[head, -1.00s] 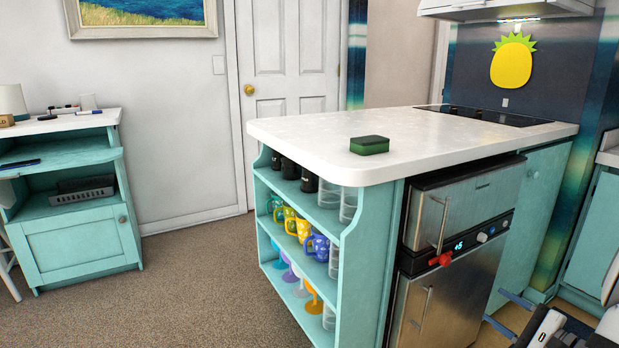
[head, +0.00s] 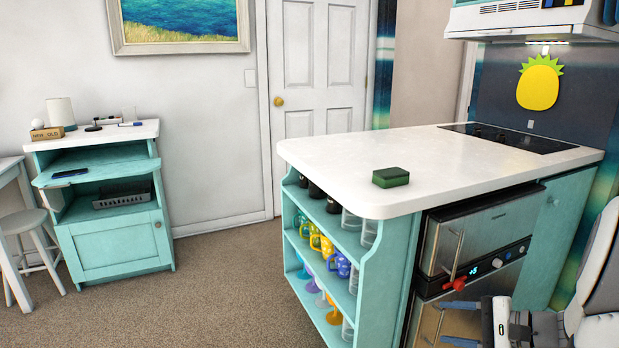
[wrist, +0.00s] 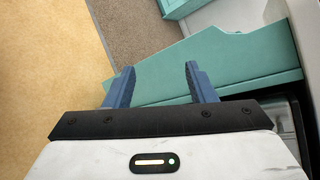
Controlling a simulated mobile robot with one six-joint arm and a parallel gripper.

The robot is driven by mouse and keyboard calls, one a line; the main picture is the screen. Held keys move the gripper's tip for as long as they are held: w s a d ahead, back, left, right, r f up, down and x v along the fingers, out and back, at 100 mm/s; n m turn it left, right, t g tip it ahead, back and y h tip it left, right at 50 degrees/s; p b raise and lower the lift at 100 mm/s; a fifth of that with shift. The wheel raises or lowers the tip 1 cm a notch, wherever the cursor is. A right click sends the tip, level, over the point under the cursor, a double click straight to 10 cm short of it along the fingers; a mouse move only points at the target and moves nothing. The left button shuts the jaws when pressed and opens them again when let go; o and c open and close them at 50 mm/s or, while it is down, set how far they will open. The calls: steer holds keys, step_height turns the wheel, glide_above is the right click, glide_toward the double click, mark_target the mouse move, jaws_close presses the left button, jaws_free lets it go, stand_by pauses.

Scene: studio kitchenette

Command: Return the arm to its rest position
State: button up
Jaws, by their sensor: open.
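My gripper shows in the wrist view (wrist: 160,85) with its two blue fingers spread apart and nothing between them. It points down past a teal cabinet panel toward the floor. In the head view my gripper (head: 462,338) is at the lower right, in front of the steel oven, partly cut off by the bottom edge. My arm, white and dark grey, fills the lower right corner. A green sponge (head: 390,177) lies on the white counter (head: 330,165), well away from my gripper.
The teal island holds a steel oven (head: 487,235) with a red knob and open shelves of colourful mugs (head: 322,245). A teal cabinet (head: 115,245) and a grey stool (head: 30,240) stand at the left. Carpet (head: 225,285) between them is clear.

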steer(key=s+a+r+n+g+h+p, duration=0.2)
steer(key=s+a+r+n+g+p, duration=0.2)
steer(key=a+r+p, duration=0.25)
steer(key=s+a+r+n+g+h+p, duration=0.2)
steer(key=s+a+r+n+g+p, duration=0.15)
steer(key=a+r+p, duration=0.35)
steer(key=s+a+r+n+t+h+p, duration=0.1)
steer(key=s+r+n+h+p, duration=0.2)
steer(key=r+p, duration=0.3)
steer(key=s+a+r+n+h+p, duration=0.1)
steer(key=s+r+n+h+p, duration=0.2)
steer(key=r+p, duration=0.3)
step_height(320, 180, up, 4)
steer(key=shift+s+r+t+h, duration=0.1)
steer(key=shift+s+t+h, duration=0.1)
steer(key=shift+t+h, duration=0.2)
steer(key=shift+n, duration=0.25)
steer(key=shift+c, duration=0.5)
